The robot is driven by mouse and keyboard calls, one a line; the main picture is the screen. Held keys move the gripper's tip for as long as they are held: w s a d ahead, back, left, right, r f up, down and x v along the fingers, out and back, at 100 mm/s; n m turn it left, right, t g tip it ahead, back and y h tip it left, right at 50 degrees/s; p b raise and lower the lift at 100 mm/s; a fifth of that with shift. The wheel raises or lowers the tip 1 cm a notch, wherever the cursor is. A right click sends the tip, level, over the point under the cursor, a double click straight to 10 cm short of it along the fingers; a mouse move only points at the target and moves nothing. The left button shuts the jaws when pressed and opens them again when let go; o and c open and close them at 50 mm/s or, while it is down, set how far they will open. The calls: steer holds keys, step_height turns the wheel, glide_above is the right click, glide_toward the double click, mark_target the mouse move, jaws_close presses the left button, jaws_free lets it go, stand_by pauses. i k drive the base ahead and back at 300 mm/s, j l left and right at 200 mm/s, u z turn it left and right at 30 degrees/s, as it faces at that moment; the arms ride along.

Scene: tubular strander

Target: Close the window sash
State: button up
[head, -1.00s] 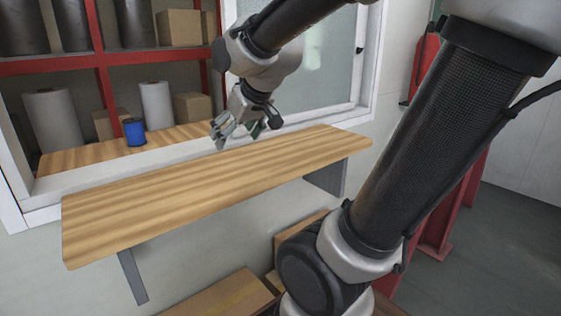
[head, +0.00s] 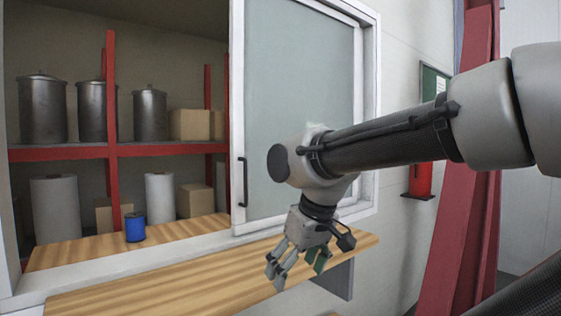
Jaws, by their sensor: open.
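The window sash (head: 290,100) is a white-framed pane of frosted glass on the right side of the window opening. A dark bar handle (head: 243,182) is on its left stile. The left part of the opening is uncovered, with shelves visible through it. My gripper (head: 290,272) is open and empty, pointing down above the wooden counter, to the right of and lower than the handle. It appears apart from the handle. My arm hides the lower right part of the sash.
The wooden counter (head: 150,292) juts out below the window. A blue spool (head: 134,227) stands on the inner sill. Red shelves (head: 60,152) behind hold metal canisters, white rolls and boxes. A red post (head: 465,160) stands at right, beside a red cylinder (head: 420,180) on the wall.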

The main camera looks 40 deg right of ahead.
mark_target(240, 198)
steer(key=z, duration=1.15)
steer(key=i+l, duration=0.15)
steer(key=l, duration=0.25)
steer(key=i+l, duration=0.15)
steer(key=l, duration=0.25)
steer(key=i+l, duration=0.1)
steer(key=l, duration=0.35)
steer(key=i+l, duration=0.15)
steer(key=l, duration=0.25)
